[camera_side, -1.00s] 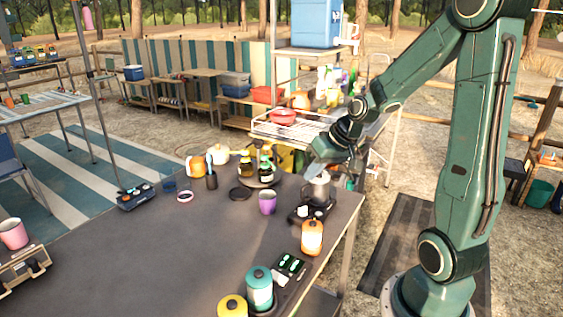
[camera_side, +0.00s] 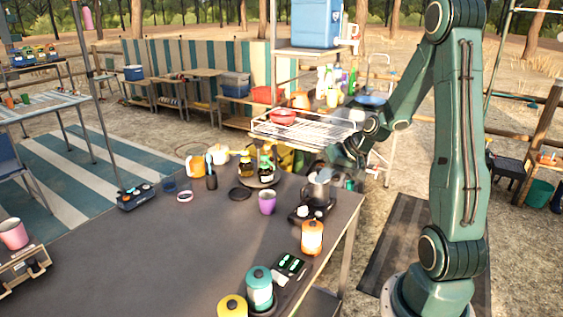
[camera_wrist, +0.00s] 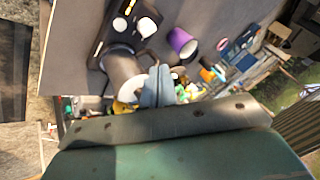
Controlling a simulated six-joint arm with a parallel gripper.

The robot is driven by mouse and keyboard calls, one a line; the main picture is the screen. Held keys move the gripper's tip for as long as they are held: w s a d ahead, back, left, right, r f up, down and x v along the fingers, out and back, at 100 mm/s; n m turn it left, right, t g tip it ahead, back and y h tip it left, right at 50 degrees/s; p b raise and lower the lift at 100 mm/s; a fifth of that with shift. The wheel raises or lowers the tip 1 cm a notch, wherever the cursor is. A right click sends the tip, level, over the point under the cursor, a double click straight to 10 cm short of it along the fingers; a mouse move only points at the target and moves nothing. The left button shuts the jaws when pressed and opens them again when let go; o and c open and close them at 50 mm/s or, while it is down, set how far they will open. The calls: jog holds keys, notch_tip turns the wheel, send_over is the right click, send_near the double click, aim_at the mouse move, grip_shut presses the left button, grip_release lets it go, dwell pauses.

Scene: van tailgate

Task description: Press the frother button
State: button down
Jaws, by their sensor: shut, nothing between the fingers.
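The frother stands near the table's right edge. It has a black base (camera_side: 300,218) with a steel jug (camera_side: 318,192) on it. In the wrist view the black base (camera_wrist: 108,36) carries two pale round spots (camera_wrist: 119,24), and the steel jug (camera_wrist: 120,68) with its handle stands beside them. I cannot tell for sure which spot is the button. My gripper (camera_side: 325,172) is just above and behind the jug. In the wrist view my gripper (camera_wrist: 157,84) shows shut and empty, its tips near the jug's rim. I cannot tell whether it touches the jug.
A purple cup (camera_side: 267,203) stands left of the frother. An orange canister (camera_side: 312,238), a panel with green displays (camera_side: 290,266) and a teal canister (camera_side: 259,288) stand in front. Bottles on a round tray are behind. The grey table (camera_side: 150,255) is largely bare at left.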

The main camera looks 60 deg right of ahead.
aim_at(321, 214)
jog(key=shift+f, duration=0.1)
jog(key=shift+f, duration=4.3)
jog(key=shift+f, duration=0.85)
jog(key=shift+r, duration=0.85)
dwell(0.3)
jog(key=shift+r, duration=2.55)
